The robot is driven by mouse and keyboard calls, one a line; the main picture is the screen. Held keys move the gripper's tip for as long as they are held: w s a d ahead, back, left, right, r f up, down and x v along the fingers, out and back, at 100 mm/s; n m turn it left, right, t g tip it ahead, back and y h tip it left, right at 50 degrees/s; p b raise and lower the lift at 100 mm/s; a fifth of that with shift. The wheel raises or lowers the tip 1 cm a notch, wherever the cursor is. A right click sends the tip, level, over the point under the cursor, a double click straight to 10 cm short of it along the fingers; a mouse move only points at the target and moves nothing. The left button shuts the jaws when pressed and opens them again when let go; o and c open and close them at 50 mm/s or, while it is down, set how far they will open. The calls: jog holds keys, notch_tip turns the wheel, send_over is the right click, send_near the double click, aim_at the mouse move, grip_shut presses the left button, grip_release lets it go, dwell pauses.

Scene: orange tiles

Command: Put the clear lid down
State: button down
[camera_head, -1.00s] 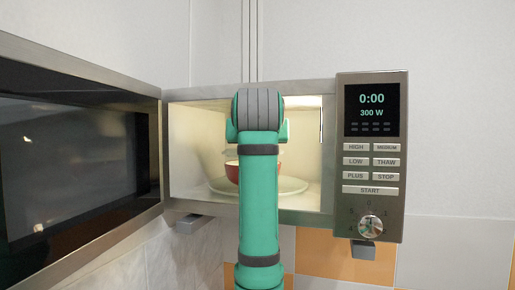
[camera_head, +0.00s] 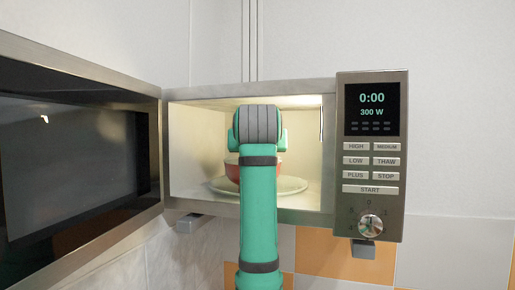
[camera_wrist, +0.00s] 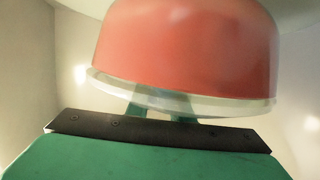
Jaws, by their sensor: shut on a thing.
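The clear lid (camera_wrist: 120,91) shows in the wrist view as a pale see-through disc against the wide rim of a red bowl (camera_wrist: 185,50). My gripper (camera_wrist: 164,104) is shut on the lid, its green fingers partly seen through it. The lid looks to be at the bowl's rim; whether it rests fully on it I cannot tell. In the head view the bowl (camera_head: 231,173) stands on the turntable plate inside the microwave, mostly behind my arm. My gripper and most of the lid are hidden there.
The microwave (camera_head: 300,212) is open, its door (camera_head: 75,165) swung out to the left. My arm reaches through the opening, with side walls and ceiling close around. The pale turntable plate (camera_head: 292,185) has bare room at the right. The control panel (camera_head: 371,150) reads 0:00.

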jog(key=c, duration=1.6)
grip_release()
jog(key=shift+f, duration=0.1)
jog(key=shift+o, duration=0.2)
jog(key=shift+r, duration=0.5)
jog(key=v, duration=1.2)
jog(key=shift+f, duration=0.1)
